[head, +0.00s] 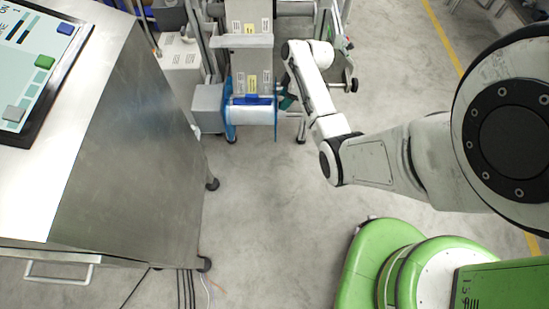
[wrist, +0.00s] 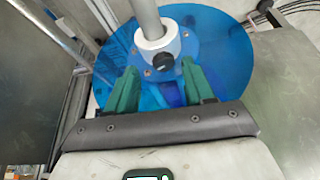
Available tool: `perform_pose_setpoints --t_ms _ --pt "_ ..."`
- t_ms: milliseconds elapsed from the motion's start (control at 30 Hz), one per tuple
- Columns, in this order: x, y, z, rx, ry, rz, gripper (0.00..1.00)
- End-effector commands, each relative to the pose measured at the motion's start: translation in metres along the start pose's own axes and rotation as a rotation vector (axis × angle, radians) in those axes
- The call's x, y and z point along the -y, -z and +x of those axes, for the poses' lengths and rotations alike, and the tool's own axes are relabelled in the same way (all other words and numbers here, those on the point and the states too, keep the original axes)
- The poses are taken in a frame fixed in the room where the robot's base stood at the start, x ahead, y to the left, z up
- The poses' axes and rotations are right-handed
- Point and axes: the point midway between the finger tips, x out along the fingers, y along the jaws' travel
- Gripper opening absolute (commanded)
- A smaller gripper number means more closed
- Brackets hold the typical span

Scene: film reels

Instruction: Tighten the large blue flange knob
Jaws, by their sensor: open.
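In the wrist view, a blue translucent flange disc (wrist: 222,50) carries a darker blue hub (wrist: 155,62) with bolts. A grey shaft (wrist: 146,14) with a white collar (wrist: 158,44) passes through it. The green fingers of my gripper (wrist: 160,76) are spread apart in front of the hub, with nothing clearly held between them. The right fingertip overlaps the hub's right edge; I cannot tell whether it touches. The knob is not clearly distinct from the hub. In the head view, my gripper (head: 285,101) is at the right side of the blue-flanged reel (head: 230,128), small and partly hidden.
A steel cabinet (head: 130,150) with a screen panel (head: 42,62) fills the left. A grey box (head: 207,107) adjoins the reel's left side. The machine frame (head: 242,42) stands behind. The grey floor (head: 275,225) is open in the middle.

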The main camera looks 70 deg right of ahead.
Motion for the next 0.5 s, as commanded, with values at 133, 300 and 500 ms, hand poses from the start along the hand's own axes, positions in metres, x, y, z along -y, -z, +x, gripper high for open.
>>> perform_pose_setpoints --t_ms 133,300,500 --pt "-0.003 -0.003 0.013 -0.001 0.039 -0.102 0.53" --pt "-0.003 0.001 -0.021 -0.001 0.049 -0.124 0.53" --pt "-0.005 0.001 -0.056 -0.002 0.049 -0.123 0.53"
